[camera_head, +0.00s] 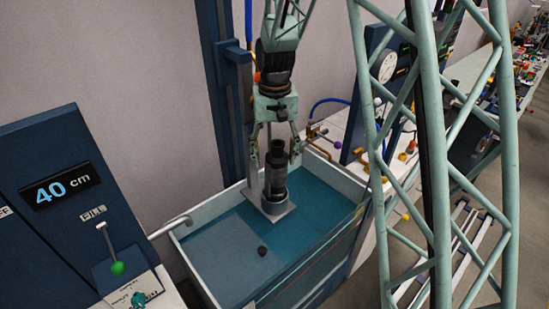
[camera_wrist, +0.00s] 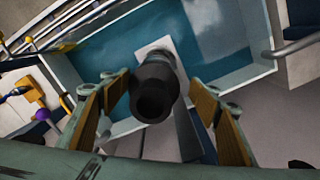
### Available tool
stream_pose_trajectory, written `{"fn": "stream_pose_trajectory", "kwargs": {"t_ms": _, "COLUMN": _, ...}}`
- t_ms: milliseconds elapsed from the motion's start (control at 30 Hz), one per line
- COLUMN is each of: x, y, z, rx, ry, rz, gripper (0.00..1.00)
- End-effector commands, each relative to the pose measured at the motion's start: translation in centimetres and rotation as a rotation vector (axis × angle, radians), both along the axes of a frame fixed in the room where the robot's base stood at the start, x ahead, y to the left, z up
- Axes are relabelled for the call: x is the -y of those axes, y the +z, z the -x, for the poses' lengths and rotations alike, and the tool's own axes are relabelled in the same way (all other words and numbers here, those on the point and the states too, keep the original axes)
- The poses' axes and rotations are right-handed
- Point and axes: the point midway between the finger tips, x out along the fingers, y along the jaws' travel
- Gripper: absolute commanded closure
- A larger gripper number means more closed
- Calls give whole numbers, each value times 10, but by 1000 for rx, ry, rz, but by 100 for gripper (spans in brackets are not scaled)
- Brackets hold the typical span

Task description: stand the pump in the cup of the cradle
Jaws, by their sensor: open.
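The pump (camera_head: 275,167) is a dark upright cylinder with a narrower top. It stands in the grey cup (camera_head: 274,203) of the cradle (camera_head: 279,215), a light plate at the water of the tank. My gripper (camera_head: 274,150) is above and around the pump's top, with its fingers spread to either side. In the wrist view the pump (camera_wrist: 155,92) is seen from above between the two wooden-faced fingers, with gaps on both sides. The cradle's plate (camera_wrist: 157,46) shows beyond it. The pump's lower end is hidden inside the cup.
The tank (camera_head: 197,278) of blue water surrounds the cradle, and a small dark object (camera_head: 262,251) shows in it. A blue column (camera_head: 228,80) rises behind.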

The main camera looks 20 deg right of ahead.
Motion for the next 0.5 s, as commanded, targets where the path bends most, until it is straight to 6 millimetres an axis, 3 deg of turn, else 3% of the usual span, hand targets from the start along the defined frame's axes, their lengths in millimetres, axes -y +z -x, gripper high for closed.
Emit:
{"fn": "stream_pose_trajectory", "kwargs": {"t_ms": 267, "x": 0, "y": 9, "z": -1, "rx": 3, "ry": 0, "rz": 0, "gripper": 44}}
{"fn": "stream_pose_trajectory", "kwargs": {"t_ms": 500, "x": 0, "y": 33, "z": -1, "rx": 4, "ry": 0, "rz": 1, "gripper": 44}}
